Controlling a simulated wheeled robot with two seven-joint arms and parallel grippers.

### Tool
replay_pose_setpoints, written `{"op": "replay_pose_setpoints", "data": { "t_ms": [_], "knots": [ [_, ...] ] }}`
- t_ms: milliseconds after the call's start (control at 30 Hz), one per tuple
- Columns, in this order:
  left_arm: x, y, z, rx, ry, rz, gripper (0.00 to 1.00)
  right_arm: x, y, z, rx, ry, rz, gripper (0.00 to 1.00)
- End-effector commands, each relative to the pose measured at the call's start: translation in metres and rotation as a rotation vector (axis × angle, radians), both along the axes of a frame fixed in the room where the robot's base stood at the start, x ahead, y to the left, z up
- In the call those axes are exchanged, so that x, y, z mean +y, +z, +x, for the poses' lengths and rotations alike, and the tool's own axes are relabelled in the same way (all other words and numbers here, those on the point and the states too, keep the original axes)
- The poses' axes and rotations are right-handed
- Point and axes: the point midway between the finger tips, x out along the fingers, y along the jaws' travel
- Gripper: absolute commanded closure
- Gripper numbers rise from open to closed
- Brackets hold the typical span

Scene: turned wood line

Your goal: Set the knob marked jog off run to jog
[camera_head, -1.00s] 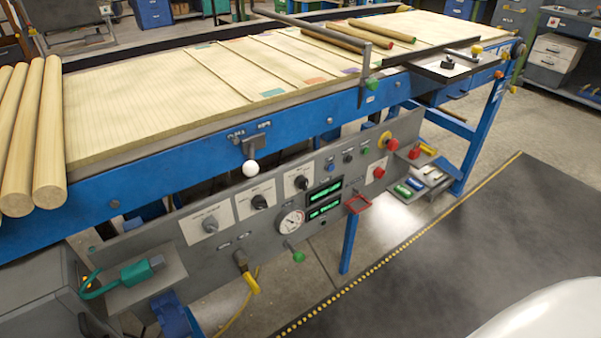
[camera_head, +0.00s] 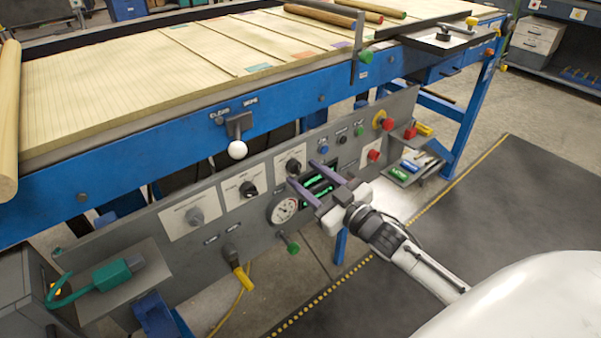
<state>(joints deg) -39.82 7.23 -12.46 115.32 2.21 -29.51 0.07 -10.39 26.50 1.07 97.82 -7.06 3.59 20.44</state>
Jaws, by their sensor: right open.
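My right gripper (camera_head: 302,172) is open and empty in front of the panel. Its two fingers point toward the right knob, one tip below it and one to its right. I cannot tell whether they touch the panel. My left gripper is not in view.
A round gauge (camera_head: 283,209) and a partly covered green display (camera_head: 318,186) are beside my fingers. A white ball-ended lever (camera_head: 237,150) sticks out above the knobs. Red buttons (camera_head: 374,155) are to the right.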

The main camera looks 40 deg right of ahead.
Motion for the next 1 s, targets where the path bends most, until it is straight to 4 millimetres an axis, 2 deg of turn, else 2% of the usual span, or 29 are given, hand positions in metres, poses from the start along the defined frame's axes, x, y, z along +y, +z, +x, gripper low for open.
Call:
{"op": "replay_pose_setpoints", "data": {
  "t_ms": [33,200,533,567,800,1000],
  "knots": [
    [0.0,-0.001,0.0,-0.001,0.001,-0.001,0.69,0.001,0.0,0.008,-0.001,0.0,-0.001,0.54],
    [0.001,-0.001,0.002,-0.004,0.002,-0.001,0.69,0.002,-0.001,0.024,0.0,0.001,-0.001,0.54],
    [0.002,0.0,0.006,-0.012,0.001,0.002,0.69,0.002,-0.001,0.027,0.002,0.001,0.0,0.54],
    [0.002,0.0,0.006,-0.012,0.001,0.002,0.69,0.002,-0.001,0.027,0.002,0.001,0.0,0.56],
    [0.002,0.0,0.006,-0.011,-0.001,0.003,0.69,0.002,-0.001,0.027,0.002,0.001,0.0,0.95],
    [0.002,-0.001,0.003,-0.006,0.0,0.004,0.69,0.003,-0.001,0.027,0.001,0.001,-0.012,0.95]
  ]
}}
